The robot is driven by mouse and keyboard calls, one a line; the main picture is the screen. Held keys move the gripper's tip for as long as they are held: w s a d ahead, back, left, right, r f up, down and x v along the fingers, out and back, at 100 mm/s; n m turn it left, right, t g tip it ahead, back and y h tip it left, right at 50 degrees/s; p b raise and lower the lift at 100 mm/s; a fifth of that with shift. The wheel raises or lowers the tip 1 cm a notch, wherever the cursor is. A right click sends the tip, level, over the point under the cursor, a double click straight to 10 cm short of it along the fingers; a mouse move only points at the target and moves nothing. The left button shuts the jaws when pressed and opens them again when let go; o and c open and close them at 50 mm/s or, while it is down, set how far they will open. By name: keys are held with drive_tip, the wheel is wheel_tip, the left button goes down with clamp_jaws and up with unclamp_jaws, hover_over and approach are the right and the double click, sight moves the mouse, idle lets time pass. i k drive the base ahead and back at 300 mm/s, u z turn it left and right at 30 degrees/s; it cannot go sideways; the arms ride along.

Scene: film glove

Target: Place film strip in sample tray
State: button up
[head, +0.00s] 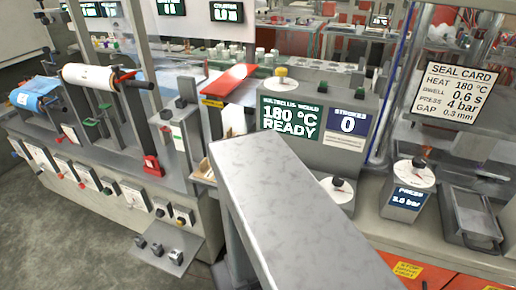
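I cannot make out a separate film strip in the head view. A shallow grey metal tray (472,218) with a handle at its front stands on the bench at the right edge; I cannot tell whether it is the sample tray. Its visible inside looks empty. A roll of white film (88,76) and a roll of blue film (35,93) are mounted on the machine at the left. My gripper is not in view, so I cannot see whether it holds anything.
The sealing unit shows "180 °C READY" (290,118) and a strokes counter at 0 (347,124). A pressure unit (408,190) reads 3.6 bar left of the tray. A seal card (459,90) hangs above. The lower middle of the view is blocked.

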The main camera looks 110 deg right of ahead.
sight(474, 212)
drive_tip(key=z, duration=0.05)
drive_tip(key=k, duration=0.45)
drive_tip(key=z, duration=0.35)
drive_tip(key=i, duration=0.55)
drive_tip(key=z, duration=0.15)
drive_tip(key=k, duration=0.55)
drive_tip(key=z, duration=0.15)
